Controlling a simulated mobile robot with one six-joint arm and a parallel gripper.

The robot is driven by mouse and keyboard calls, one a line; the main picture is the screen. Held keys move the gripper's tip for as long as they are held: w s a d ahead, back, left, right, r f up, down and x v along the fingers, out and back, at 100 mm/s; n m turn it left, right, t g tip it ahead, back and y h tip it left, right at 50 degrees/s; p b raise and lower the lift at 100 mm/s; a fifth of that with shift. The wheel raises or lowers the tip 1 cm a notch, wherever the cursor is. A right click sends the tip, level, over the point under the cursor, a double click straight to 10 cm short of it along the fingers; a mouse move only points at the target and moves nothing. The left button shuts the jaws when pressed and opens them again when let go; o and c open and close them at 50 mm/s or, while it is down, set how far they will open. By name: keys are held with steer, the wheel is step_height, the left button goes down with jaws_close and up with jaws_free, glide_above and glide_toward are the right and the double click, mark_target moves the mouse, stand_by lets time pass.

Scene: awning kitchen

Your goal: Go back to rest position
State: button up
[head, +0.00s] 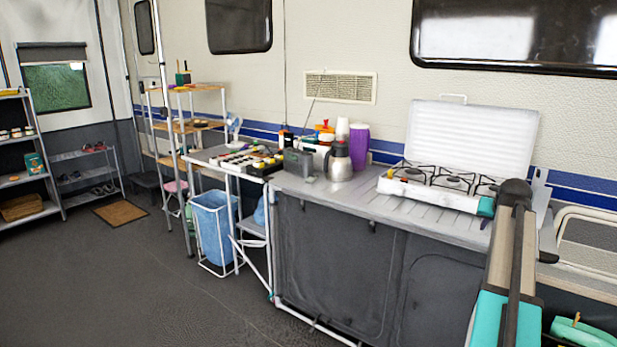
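My arm rises from the bottom right of the head view, with a grey link, teal covers and a dark joint at its top. The joint overlaps the right end of the camping stove (437,194) in the picture. My gripper cannot be made out, so I cannot see its fingers or whether it holds anything. A small teal part shows just left of the joint, by the stove's right corner; I cannot tell what it belongs to.
The grey counter (345,190) holds the open-lidded stove, a steel jug (338,162), a purple cup (359,146) and a dark radio (299,163). A blue bin (210,225) and shelves (84,170) stand left. The dark floor (130,285) at front left is clear.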

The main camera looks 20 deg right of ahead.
steer(key=w+a+f+n+g+y+p, duration=0.1)
steer(key=w+a+f+y, duration=0.1)
steer(key=w+a+f, duration=0.55)
steer(key=w+a+f+n+y+p, duration=0.1)
steer(key=w+a+f+n+p, duration=0.15)
steer(key=a+f, duration=0.9)
steer(key=s+a+f+n+g+y+p, duration=0.2)
steer(key=a+f+g+y, duration=0.1)
steer(key=a+f, duration=1.8)
steer(key=s+a+f+n+g+p, duration=0.1)
steer(key=s+a+f+g, duration=0.1)
steer(key=s+a+f, duration=0.5)
steer(key=s+a+f+n+g+p, duration=0.2)
steer(key=s+a+f, duration=0.1)
steer(key=s+a, duration=0.75)
steer(key=s+a+f+g, duration=0.1)
steer(key=s+a, duration=0.2)
steer(key=s, duration=0.7)
steer(key=s+a+f+n+g+p, duration=0.1)
steer(key=s+a, duration=0.3)
steer(key=s, duration=0.7)
steer(key=shift+f+g, duration=0.25)
steer(key=shift+g, duration=0.55)
